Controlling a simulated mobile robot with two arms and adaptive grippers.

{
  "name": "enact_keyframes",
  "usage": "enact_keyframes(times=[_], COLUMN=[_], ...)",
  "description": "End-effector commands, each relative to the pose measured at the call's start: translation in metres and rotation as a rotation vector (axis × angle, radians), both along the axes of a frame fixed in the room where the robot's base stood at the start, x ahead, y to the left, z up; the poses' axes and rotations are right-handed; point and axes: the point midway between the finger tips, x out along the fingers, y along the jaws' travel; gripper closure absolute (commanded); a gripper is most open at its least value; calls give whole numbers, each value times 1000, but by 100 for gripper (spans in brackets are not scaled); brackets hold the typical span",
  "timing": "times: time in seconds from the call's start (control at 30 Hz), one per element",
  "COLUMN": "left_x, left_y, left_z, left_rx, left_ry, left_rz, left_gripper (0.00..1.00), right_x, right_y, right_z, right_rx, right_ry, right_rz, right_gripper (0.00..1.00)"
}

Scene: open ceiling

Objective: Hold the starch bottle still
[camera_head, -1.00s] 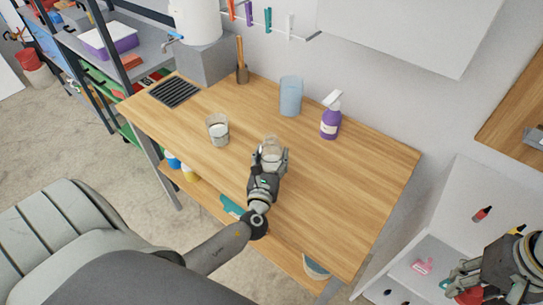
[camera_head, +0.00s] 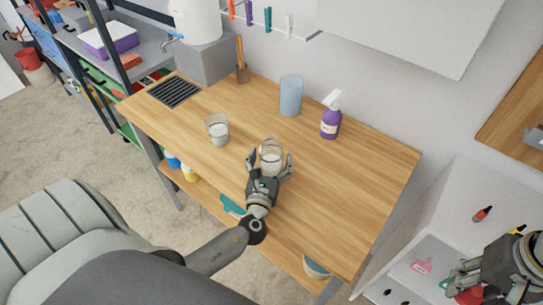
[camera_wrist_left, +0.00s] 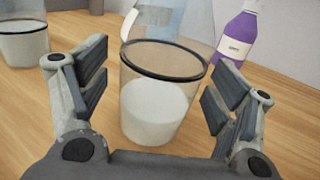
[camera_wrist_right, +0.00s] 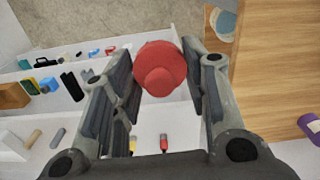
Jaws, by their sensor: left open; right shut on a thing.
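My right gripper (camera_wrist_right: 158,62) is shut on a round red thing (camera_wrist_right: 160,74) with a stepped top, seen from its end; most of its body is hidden. In the head view the right gripper (camera_head: 468,283) is at the lower right edge, over white shelving. I cannot tell whether the red thing is the starch bottle. A purple spray bottle (camera_head: 331,122) with a white head stands upright on the table; its label is unreadable. It also shows in the left wrist view (camera_wrist_left: 236,38). My left gripper (camera_head: 270,166) is open around the near side of a clear glass (camera_head: 271,150) holding white contents.
A second glass with white contents (camera_head: 218,132) stands to the left on the wooden table (camera_head: 350,190). A blue cup (camera_head: 291,96) and a brush holder (camera_head: 242,74) stand towards the wall. The table's right part is clear. Small items lie in the white shelving (camera_head: 410,255).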

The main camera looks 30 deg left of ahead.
Motion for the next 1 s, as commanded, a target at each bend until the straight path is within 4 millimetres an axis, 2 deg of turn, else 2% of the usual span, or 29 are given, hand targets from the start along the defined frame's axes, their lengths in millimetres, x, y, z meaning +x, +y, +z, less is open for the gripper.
enact_keyframes(times=[0.3, 0.5, 0.7, 1.0], left_x=[-62, -89, -99, -99], left_y=[-26, -38, -41, -41], left_z=[-1, -1, 0, 0], left_rx=[-3, -3, -1, -2], left_ry=[4, 2, 1, 1], left_rz=[-2, -1, 0, 0], left_gripper=[17, 17, 17, 17], right_x=[0, 0, 0, 0], right_y=[0, 0, 0, 0], right_z=[0, 0, 0, 0], right_rx=[0, 0, 0, 0], right_ry=[0, 0, 0, 0], right_rz=[0, 0, 0, 0], right_gripper=[70, 70, 70, 70])
